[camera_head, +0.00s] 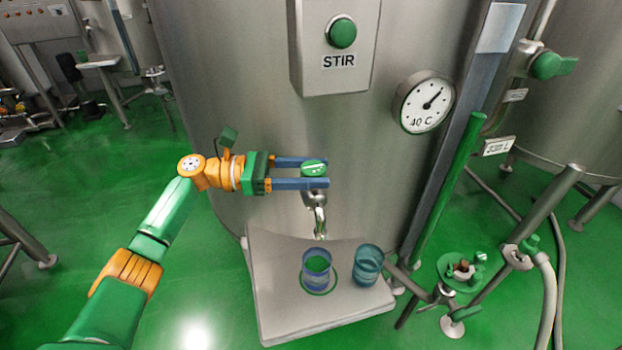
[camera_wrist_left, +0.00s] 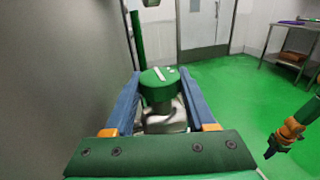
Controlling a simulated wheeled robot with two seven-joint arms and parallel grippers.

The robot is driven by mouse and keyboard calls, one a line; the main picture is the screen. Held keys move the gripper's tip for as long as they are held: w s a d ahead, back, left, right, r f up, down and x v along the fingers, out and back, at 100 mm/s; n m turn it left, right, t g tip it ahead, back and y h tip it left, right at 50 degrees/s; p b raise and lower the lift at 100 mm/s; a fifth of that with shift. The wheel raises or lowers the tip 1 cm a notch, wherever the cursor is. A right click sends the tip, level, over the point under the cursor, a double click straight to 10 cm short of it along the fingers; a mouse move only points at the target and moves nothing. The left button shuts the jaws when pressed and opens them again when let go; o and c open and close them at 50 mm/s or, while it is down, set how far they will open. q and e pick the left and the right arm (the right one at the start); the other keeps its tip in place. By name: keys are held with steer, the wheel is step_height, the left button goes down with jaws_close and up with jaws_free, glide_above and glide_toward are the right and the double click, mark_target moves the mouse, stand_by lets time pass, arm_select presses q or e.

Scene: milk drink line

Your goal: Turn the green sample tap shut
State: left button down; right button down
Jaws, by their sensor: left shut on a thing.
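The green sample tap (camera_head: 314,168) is a round green knob with a pale mark on top, above a metal spout (camera_head: 320,218) on the tank's front. My left gripper (camera_head: 325,172) reaches in from the left, its two blue fingers on either side of the knob, shut on it. In the left wrist view, the knob (camera_wrist_left: 158,84) stands between the fingers, above its metal body. A bluish cup (camera_head: 317,270) stands below the spout, inside a green ring. No stream is discernible. My right arm's orange and dark end (camera_wrist_left: 280,140) shows at the wrist view's right; its jaws are unclear.
A second bluish cup (camera_head: 368,264) stands right of the first on the grey shelf (camera_head: 280,318). A STIR button box (camera_head: 336,75) and a 40 C dial (camera_head: 424,103) are above. A green pole (camera_head: 452,188) and pipes stand right. Floor at left is open.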

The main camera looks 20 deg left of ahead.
stand_by(0.4)
arm_select(q)
steer(key=c, duration=0.6)
jaws_free()
steer(key=o, duration=0.4)
steer(key=shift+d, duration=0.1)
steer(key=shift+c, duration=0.2)
steer(key=shift+d, duration=0.1)
steer(key=b+v, duration=0.2)
steer(key=v, duration=0.5)
steer(key=shift+b, duration=0.4)
steer(key=shift+w, duration=0.1)
